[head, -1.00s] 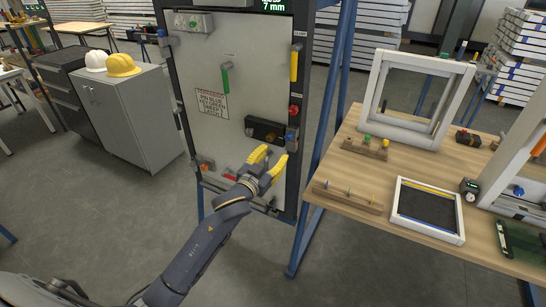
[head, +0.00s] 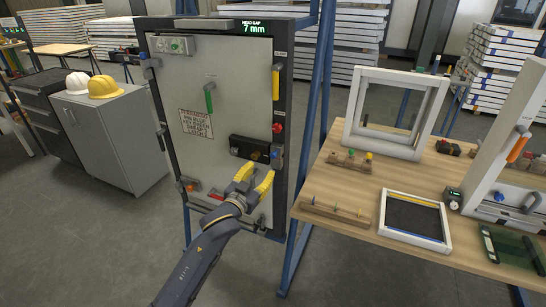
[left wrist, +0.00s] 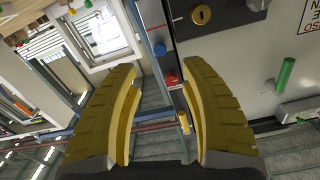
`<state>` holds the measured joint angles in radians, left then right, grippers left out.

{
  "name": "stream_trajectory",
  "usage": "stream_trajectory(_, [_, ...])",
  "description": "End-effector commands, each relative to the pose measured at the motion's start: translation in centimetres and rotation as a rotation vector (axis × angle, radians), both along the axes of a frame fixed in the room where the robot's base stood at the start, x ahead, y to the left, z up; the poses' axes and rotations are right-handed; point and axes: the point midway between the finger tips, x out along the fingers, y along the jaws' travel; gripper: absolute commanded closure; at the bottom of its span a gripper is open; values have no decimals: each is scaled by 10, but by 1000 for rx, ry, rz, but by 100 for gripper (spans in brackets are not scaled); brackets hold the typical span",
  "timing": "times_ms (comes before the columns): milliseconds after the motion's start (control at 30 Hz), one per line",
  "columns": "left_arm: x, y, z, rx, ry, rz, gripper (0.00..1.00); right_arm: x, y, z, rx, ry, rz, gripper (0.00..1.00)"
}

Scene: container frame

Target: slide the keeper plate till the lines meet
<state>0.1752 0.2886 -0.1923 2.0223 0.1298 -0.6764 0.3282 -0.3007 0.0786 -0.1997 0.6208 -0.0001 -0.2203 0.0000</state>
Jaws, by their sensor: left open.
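A grey plate with a blue knob, which looks like the keeper plate (head: 277,156), sits on the dark right-hand frame post beside the black lock case (head: 249,149). It also shows in the left wrist view (left wrist: 152,18), with the blue knob on it. In the left wrist view the plate lies beyond the gap between the fingers (left wrist: 161,85). My right gripper is not in view.
The grey door panel (head: 215,75) has a green handle (head: 209,97). A red knob (head: 278,128) and a yellow handle (head: 276,82) are on the right post. The display (head: 255,26) reads 7 mm. A wooden table (head: 335,195) with frames stands close at right.

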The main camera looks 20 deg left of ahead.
Motion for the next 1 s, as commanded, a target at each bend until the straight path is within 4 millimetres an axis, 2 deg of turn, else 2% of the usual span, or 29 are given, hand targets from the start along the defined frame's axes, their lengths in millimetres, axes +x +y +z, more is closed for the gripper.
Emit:
stream_trajectory(200, [41,-5,0,-1,0,0,56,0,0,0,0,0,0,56])
stream_trajectory(500, [85,-11,0,0,1,0,56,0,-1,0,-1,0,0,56])
stream_trajectory(700, [101,-12,0,0,1,0,56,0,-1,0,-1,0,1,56])
stream_trajectory(1000, [107,-14,-1,0,1,-1,56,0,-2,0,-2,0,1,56])
